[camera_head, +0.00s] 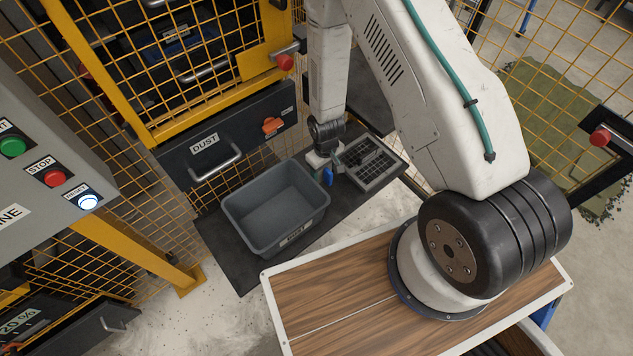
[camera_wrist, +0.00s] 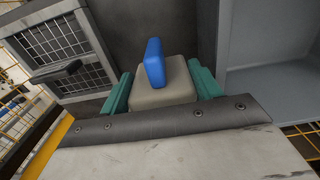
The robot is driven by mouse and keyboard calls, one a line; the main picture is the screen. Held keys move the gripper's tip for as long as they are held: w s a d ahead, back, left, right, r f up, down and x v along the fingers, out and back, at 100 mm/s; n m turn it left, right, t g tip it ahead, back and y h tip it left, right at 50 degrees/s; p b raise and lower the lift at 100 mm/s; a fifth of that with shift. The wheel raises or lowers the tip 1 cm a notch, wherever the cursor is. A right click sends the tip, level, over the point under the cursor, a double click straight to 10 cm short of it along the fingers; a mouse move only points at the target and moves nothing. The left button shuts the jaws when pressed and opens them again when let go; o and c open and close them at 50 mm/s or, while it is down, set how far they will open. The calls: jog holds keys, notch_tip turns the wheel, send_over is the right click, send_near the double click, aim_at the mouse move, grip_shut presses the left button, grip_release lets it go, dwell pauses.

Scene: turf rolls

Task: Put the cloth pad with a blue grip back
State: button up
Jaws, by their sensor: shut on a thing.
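The cloth pad (camera_wrist: 176,88) is a beige block with an upright blue grip (camera_wrist: 154,63) on top. My gripper (camera_wrist: 160,80) has its two green fingers on either side of the pad, shut on it. In the head view the blue grip (camera_head: 328,177) shows just below my wrist, between the grey bin and the grey divided tray (camera_head: 396,168). The pad is low over the dark shelf (camera_head: 228,257); I cannot tell whether it touches it. The tray also shows at the left of the wrist view (camera_wrist: 96,38), with a dark bar-shaped thing on it.
The open grey bin (camera_head: 290,243) stands left of my gripper and looks empty. Behind it are a drawer marked DUST (camera_head: 180,163) and yellow mesh guarding. A control panel (camera_head: 45,120) with buttons is at the left. A wood-topped surface (camera_head: 330,300) lies in front.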

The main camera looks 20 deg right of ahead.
aim_at(326, 178)
jog(key=shift+d+f, duration=0.2)
jog(key=shift+f, duration=0.3)
jog(key=shift+d+f, duration=0.15)
jog(key=shift+f, duration=2.2)
jog(key=shift+f, duration=0.15)
jog(key=o, duration=1.1)
jog(key=shift+c, duration=0.2)
